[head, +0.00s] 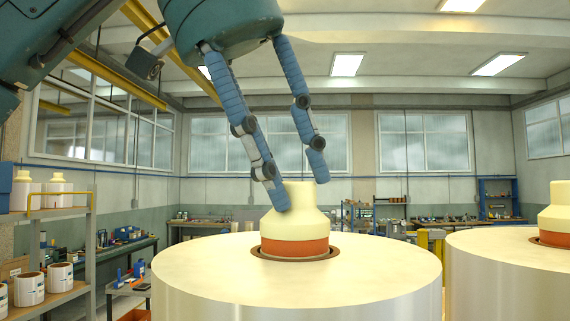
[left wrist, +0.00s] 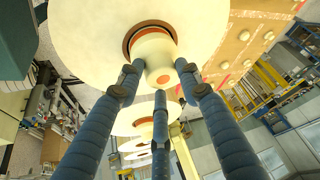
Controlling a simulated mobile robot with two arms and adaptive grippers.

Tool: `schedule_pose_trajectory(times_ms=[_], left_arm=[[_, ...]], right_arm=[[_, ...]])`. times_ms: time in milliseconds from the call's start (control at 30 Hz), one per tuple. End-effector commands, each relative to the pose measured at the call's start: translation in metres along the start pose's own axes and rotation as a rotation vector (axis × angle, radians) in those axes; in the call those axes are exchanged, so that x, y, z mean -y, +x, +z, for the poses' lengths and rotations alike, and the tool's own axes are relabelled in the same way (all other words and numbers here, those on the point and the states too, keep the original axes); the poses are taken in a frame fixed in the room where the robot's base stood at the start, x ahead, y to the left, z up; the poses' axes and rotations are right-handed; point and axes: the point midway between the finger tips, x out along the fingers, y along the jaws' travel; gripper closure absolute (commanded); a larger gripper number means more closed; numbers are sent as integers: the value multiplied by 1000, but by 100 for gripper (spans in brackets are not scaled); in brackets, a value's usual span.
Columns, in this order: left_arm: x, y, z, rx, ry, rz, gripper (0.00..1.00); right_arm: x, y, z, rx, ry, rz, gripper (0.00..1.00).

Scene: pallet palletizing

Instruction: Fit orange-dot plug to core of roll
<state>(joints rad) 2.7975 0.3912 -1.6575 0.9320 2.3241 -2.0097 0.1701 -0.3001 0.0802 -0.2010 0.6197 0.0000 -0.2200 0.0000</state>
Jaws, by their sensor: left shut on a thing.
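The cream plug (head: 296,222) has a narrow neck and a wider orange band at its base. It stands upright at the core (head: 262,252) of the large pale roll (head: 200,270), with the orange band showing above the brown core ring. In the left wrist view an orange dot marks the end of the plug (left wrist: 155,58), and the ring also shows around its base. My left gripper (head: 298,186) reaches down from above and is shut on the plug's neck. How deep the plug sits inside the core is hidden. My right gripper is not in view.
A second roll (head: 510,265) with a similar plug (head: 558,212) stands close on the right. A shelf (head: 60,213) at the left holds more plugs and several small labelled rolls (head: 29,289). Workbenches line the far wall.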

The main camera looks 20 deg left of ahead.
Motion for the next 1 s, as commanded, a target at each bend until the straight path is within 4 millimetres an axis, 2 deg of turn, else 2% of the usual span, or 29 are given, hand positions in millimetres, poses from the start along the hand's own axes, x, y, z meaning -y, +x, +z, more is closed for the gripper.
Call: schedule_pose_trajectory(times_ms=[567, 600, 667, 1000], left_arm=[[0, 2, 1, 2, 1, 1, 94], [0, 1, 1, 1, 1, 1, 57], [0, 1, 1, 1, 1, 1, 45], [0, 1, 1, 1, 0, 0, 43]], right_arm=[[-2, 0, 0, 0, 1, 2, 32], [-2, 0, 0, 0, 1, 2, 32], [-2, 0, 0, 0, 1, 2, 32], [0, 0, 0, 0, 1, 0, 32]])
